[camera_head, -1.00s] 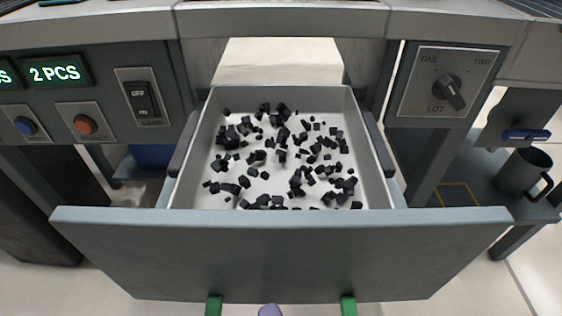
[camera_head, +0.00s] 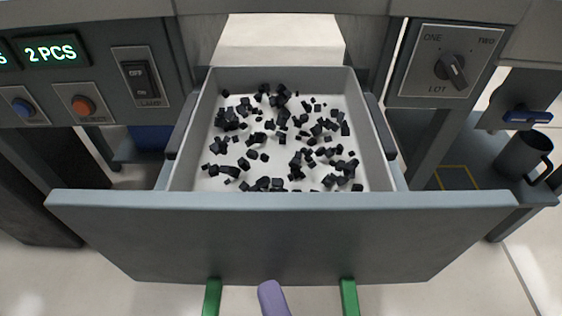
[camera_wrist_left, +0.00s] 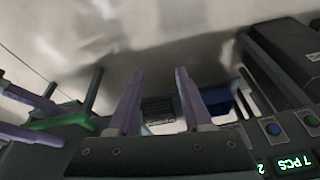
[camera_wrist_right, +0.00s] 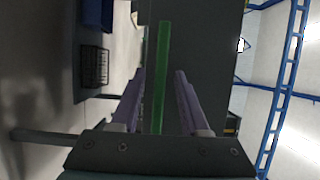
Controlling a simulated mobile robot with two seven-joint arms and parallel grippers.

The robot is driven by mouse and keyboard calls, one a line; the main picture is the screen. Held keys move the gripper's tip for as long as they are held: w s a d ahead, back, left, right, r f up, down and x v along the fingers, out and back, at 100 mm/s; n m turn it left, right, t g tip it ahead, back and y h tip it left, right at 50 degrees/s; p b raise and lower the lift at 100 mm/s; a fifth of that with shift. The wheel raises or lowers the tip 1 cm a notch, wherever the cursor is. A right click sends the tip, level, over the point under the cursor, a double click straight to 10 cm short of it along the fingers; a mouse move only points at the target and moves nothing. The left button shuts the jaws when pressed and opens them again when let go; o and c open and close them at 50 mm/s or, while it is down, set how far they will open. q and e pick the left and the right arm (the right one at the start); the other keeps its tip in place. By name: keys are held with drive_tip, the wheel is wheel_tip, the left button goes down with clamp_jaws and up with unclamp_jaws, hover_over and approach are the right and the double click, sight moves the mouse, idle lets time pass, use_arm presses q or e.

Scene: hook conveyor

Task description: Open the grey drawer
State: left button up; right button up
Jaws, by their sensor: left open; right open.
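The grey drawer (camera_head: 280,235) stands pulled out, its front panel towards me and its light tray full of scattered black cubes (camera_head: 275,140). Two green handle posts (camera_head: 212,297) come off the lower part of the panel; the rest of the handle is below the head view. A purple finger of my right gripper (camera_head: 272,298) shows between the posts. In the right wrist view my right gripper (camera_wrist_right: 160,76) is open, with the green handle bar (camera_wrist_right: 164,60) between its fingers; contact cannot be told. My left gripper (camera_wrist_left: 157,75) is open and empty, seen only in its wrist view.
A rotary LOT knob (camera_head: 451,70) is at the right. A dark mug (camera_head: 523,155) stands on the right shelf. Floor shows below the drawer.

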drive_tip(key=v, duration=1)
drive_tip(key=shift+p, duration=0.35)
drive_tip(key=shift+w, duration=0.1)
